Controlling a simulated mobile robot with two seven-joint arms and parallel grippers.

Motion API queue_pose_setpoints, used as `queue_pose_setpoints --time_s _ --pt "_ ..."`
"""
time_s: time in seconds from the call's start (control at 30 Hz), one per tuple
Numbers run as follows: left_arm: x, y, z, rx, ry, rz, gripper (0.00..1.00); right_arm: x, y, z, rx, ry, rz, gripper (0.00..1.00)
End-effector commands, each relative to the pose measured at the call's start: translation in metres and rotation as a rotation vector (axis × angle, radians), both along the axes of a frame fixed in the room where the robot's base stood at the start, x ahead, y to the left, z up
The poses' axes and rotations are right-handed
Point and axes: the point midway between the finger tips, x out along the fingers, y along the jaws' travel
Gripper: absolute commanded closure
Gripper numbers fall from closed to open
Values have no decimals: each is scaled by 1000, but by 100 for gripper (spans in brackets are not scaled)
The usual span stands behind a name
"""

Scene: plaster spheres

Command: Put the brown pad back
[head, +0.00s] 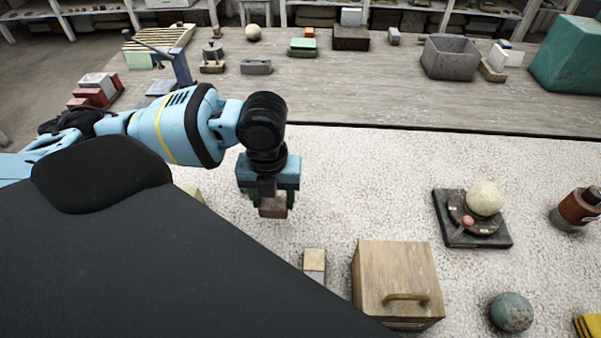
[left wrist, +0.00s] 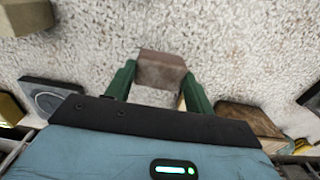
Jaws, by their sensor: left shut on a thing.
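The brown pad (head: 273,207) is a small brown block. My left gripper (head: 268,192) points down with its fingers shut on the pad, over the pale speckled surface. In the left wrist view the pad (left wrist: 162,70) sits between the two green fingertips (left wrist: 160,82). I cannot tell whether the pad's underside touches the surface. My right gripper is not in view.
Nearby are a small cream-and-grey block (head: 314,262), a wooden box (head: 393,270) with a brass handle and a dark square base (head: 452,228) bearing a cream sphere (head: 485,198). A green sphere (head: 511,312) lies front right. The speckled surface behind the box is clear.

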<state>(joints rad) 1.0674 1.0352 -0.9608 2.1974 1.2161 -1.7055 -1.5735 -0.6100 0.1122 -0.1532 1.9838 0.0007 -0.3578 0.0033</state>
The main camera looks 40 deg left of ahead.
Motion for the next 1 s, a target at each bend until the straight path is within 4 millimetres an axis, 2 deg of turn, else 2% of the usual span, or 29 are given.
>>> queue_pose_setpoints --time_s 0.03,0.3,0.5,0.97,1.0 --pt "13 1 -2 -1 0 3 72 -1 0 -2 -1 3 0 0" --pt "71 10 -7 -1 0 4 72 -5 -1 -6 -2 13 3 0" --pt "103 16 -11 -1 1 1 72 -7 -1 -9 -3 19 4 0" --pt "122 19 -12 0 0 2 72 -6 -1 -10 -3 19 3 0" --pt "122 19 -17 1 3 1 72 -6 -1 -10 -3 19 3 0"
